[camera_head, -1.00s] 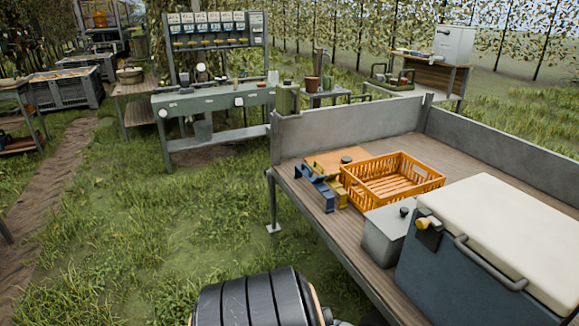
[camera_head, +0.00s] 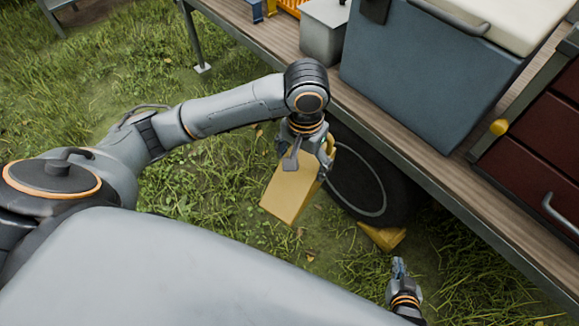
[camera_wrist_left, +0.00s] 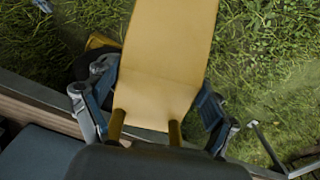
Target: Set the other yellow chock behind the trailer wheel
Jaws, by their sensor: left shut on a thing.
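My left gripper (camera_head: 308,160) is shut on a yellow chock (camera_head: 288,193), a wedge held beside the trailer wheel (camera_head: 356,176). I cannot tell whether this chock touches the grass. It also fills the middle of the left wrist view (camera_wrist_left: 165,60), between the blue-grey fingers. The other yellow chock (camera_head: 382,236) lies on the grass against the near right side of the wheel; part of it shows in the left wrist view (camera_wrist_left: 101,42). My right gripper (camera_head: 398,268) is low, just in front of that chock. Its fingers look close together, but their opening is unclear.
The trailer bed (camera_head: 400,147) overhangs the wheel and runs along the right. On it stand a blue-grey cooler (camera_head: 428,84), a grey box (camera_head: 322,38) and a dark red drawer unit (camera_head: 540,150). A trailer leg (camera_head: 192,35) stands on the grass at upper left.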

